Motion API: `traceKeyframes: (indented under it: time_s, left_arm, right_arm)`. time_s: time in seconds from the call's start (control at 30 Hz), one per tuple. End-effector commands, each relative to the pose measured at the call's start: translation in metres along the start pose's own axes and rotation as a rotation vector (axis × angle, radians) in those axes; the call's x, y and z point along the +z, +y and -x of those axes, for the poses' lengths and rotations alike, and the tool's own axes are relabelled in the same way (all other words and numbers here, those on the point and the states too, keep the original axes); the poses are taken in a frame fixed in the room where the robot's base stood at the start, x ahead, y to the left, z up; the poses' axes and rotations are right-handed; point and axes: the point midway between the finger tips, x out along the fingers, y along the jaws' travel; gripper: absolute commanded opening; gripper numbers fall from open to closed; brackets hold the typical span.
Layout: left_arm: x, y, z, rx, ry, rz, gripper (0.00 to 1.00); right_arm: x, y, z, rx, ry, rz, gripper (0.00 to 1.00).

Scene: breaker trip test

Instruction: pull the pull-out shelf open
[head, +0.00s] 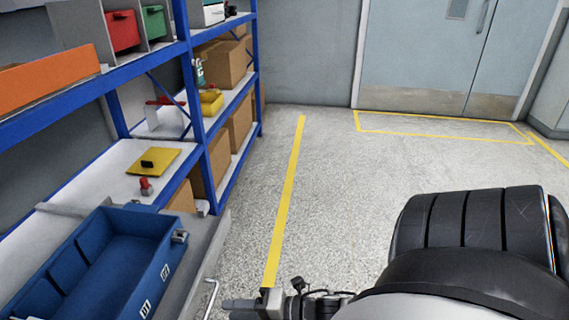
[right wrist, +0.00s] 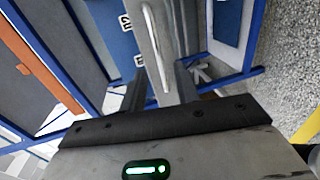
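The pull-out shelf (head: 196,268) is a grey tray at the lower left of the head view, carrying a blue bin (head: 130,247). Its bar handle (head: 211,296) is on its front, partly cut off by the picture's bottom edge. In the right wrist view the silver handle (right wrist: 153,45) runs along the grey shelf front (right wrist: 166,22). My right gripper (right wrist: 160,72) is open, its two dark fingers apart with the handle between them in the picture. I cannot tell how deep the handle sits. In the head view my right gripper (head: 256,303) is just right of the handle. My left gripper is not in view.
A blue-framed rack (head: 216,150) stands above and behind the shelf, with cardboard boxes (head: 222,62), an orange bin (head: 45,80) and a yellow plate (head: 153,161). The floor (head: 330,190) right of it is clear, with yellow lines. Double doors (head: 430,50) are at the back.

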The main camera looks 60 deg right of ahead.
Motion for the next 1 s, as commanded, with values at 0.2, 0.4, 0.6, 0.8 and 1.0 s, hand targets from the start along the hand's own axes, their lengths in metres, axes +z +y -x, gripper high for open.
traceKeyframes:
  time_s: [0.2,0.4,0.6,0.8,1.0]
  left_arm:
    - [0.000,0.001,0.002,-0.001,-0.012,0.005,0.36]
    - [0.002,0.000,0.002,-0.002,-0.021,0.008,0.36]
    - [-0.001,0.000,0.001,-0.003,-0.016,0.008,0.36]
    - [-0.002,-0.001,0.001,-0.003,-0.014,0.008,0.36]
    - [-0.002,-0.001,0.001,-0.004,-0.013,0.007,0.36]
  right_arm:
    - [-0.001,0.000,0.056,-0.004,0.001,0.000,0.32]
    - [-0.001,0.000,0.090,-0.003,0.000,-0.001,0.32]
    - [0.000,0.000,0.104,0.000,0.000,0.000,0.32]
    - [0.000,0.000,0.105,0.001,0.001,0.001,0.32]
    - [0.000,0.000,0.104,0.001,0.000,0.001,0.32]
